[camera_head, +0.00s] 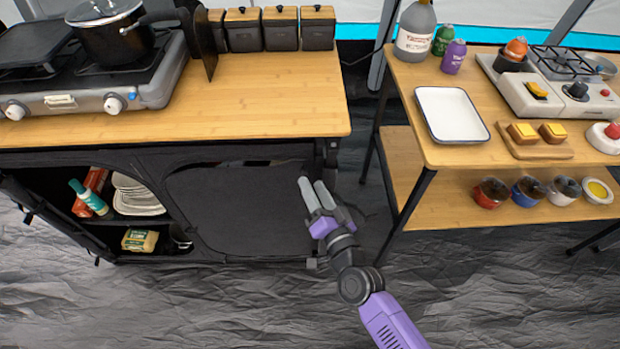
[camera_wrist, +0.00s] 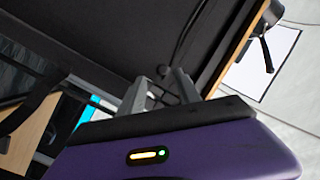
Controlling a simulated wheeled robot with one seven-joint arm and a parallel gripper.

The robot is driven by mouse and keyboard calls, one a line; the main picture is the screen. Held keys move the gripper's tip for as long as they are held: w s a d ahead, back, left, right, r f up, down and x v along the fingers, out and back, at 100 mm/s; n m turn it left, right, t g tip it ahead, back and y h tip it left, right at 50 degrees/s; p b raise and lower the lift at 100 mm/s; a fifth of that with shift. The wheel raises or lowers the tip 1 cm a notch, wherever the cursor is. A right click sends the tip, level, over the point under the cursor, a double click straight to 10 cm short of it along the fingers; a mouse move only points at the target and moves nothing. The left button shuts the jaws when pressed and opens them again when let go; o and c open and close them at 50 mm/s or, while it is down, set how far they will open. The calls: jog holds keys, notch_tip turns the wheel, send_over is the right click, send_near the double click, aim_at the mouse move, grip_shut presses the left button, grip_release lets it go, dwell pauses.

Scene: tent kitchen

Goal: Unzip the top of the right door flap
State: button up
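The right door flap (camera_head: 235,212) is a black fabric panel with rounded upper corners on the front of the left kitchen unit. It hangs closed over most of its opening, with a thin light gap along its top edge. My gripper (camera_head: 312,182) is at the flap's upper right, near the unit's corner post. Its two grey fingers are apart with nothing visibly held. In the wrist view, the fingers (camera_wrist: 160,90) point at dark fabric with a thin curved line. A small dark knob (camera_wrist: 163,70) shows between the fingertips; I cannot tell if it is the zipper pull. Contact is unclear.
The wooden countertop (camera_head: 250,110) overhangs above my gripper. Open shelves with plates (camera_head: 135,195) are left of the flap. A second wooden table (camera_head: 400,85) with a lower shelf (camera_head: 440,205) stands at the right. Wrinkled grey floor lies clear in front.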

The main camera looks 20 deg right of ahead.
jog(key=shift+s, duration=2.3)
jog(key=s+r+n+g+p, duration=0.1)
jog(key=s+r+n, duration=0.2)
jog(key=s, duration=0.8)
jog(key=s+d+r+n+g+p, duration=0.1)
jog(key=s+r+n+p, duration=0.1)
jog(key=s+r, duration=0.6)
jog(key=s+d+r+n+g+p, duration=0.1)
jog(key=s+r, duration=0.4)
jog(key=s, duration=0.9)
jog(key=n+p, duration=0.1)
jog(key=n, duration=0.1)
jog(key=shift+d+r+n, duration=0.15)
jog(key=shift+r+n, duration=0.15)
jog(key=shift+r, duration=0.05)
jog(key=shift+f, duration=0.1)
